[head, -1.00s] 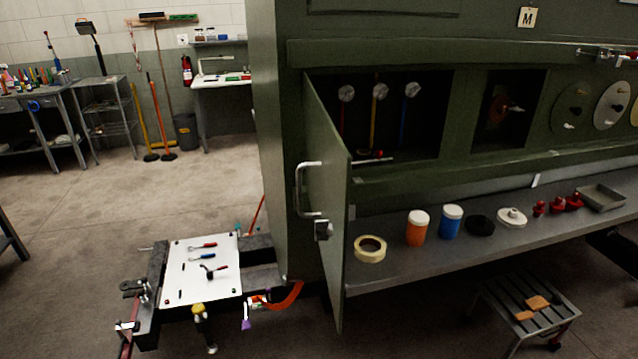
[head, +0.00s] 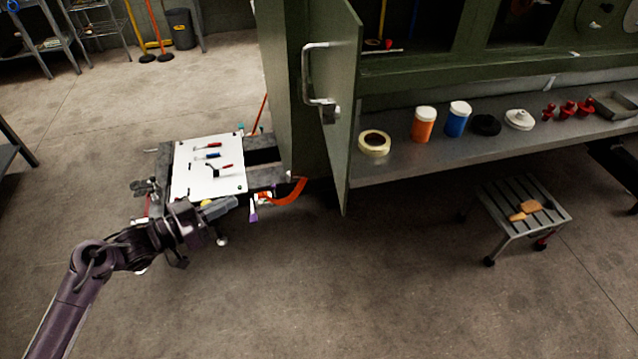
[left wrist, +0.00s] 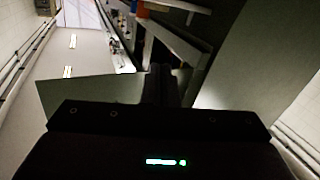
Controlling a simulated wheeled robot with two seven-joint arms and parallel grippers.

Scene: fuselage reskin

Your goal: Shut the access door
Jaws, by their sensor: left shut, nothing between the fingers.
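The green access door (head: 338,95) stands open in the head view, swung out toward me from its opening in the green fuselage panel. In the left wrist view the shut fingers (left wrist: 160,82) show dark at the centre. My right gripper is out of view.
A cart with a white board (head: 205,168) and several tools stands left of the door. A shelf below the opening holds a tape roll (head: 374,142), an orange jar (head: 424,125) and a blue jar (head: 457,119). A step stool (head: 515,212) stands at right. The floor in front is clear.

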